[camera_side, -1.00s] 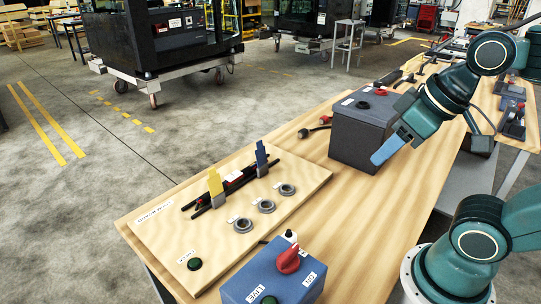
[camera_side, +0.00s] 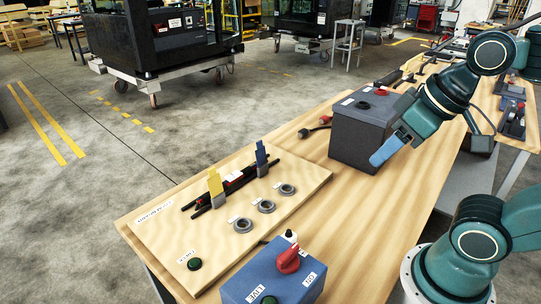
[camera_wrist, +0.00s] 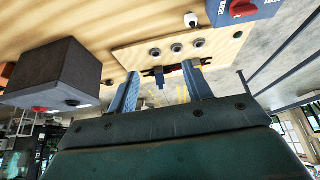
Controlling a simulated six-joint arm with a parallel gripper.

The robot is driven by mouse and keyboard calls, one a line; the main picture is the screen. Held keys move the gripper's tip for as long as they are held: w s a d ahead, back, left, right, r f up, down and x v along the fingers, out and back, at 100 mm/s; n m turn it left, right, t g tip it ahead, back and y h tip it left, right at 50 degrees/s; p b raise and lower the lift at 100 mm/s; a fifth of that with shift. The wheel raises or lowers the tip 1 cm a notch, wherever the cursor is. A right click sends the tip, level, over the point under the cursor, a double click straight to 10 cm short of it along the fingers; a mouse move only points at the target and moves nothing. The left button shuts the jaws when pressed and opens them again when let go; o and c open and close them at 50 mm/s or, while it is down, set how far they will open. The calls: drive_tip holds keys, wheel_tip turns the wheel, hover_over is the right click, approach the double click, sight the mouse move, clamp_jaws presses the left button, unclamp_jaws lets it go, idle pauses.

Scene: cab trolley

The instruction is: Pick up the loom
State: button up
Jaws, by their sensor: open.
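The loom (camera_side: 238,181) appears as a bundle of dark lengths with a red-and-white label, lying on the pale wooden board (camera_side: 165,232). A yellow upright piece (camera_side: 215,182) and a blue upright piece (camera_side: 261,156) stand at it on grey bases. In the wrist view the loom (camera_wrist: 151,73) is a dark strip beyond my fingers, partly hidden by a blue piece. My gripper (camera_side: 384,152) is open and empty, in the air by the dark grey box, well to the right of the loom. Its two blue fingers (camera_wrist: 162,88) stand apart in the wrist view.
Three grey rings (camera_side: 266,206) lie in front of the loom. A blue box (camera_side: 273,279) with a red knob stands at the near edge.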

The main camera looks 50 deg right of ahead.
drive_tip(key=w+r+n+g, duration=0.2)
drive_tip(key=w+r+n, duration=0.25)
drive_tip(key=w, duration=0.55)
drive_tip(key=n+g, duration=0.4)
drive_tip(key=n, duration=1)
hover_over(234, 176)
wheel_tip(234, 176, down, 13)
drive_tip(key=shift+m, duration=0.25)
drive_tip(key=shift+d+f, duration=0.1)
drive_tip(key=shift+f, duration=4.15)
drive_tip(key=shift+f, duration=0.1)
